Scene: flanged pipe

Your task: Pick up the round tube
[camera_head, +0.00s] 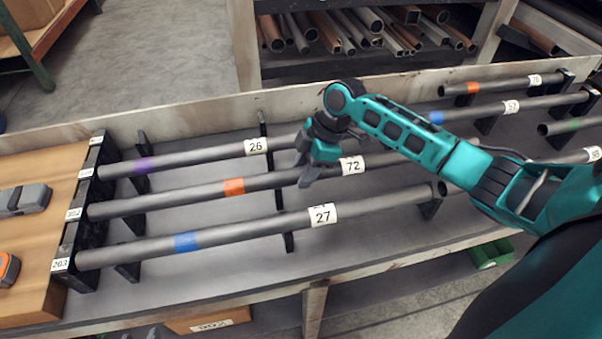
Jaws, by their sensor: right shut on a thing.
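Three long grey round tubes lie side by side on black supports on the workbench. The far tube (200,157) has a purple band and label 26. The middle tube (188,194) has an orange band and label 72. The near tube (250,230) has a blue band and label 27. My right gripper (306,165) reaches in from the right and is shut on the middle tube, just left of its label. The fingers partly hide the tube there. I cannot tell whether it is lifted; its left end is at its support. My left gripper is out of view.
More banded tubes (505,85) lie on supports at the right. A wooden board (30,285) with tools is at the left end. A low wooden rim (190,116) runs along the bench's back. A shelf of pipe stock (345,30) stands behind.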

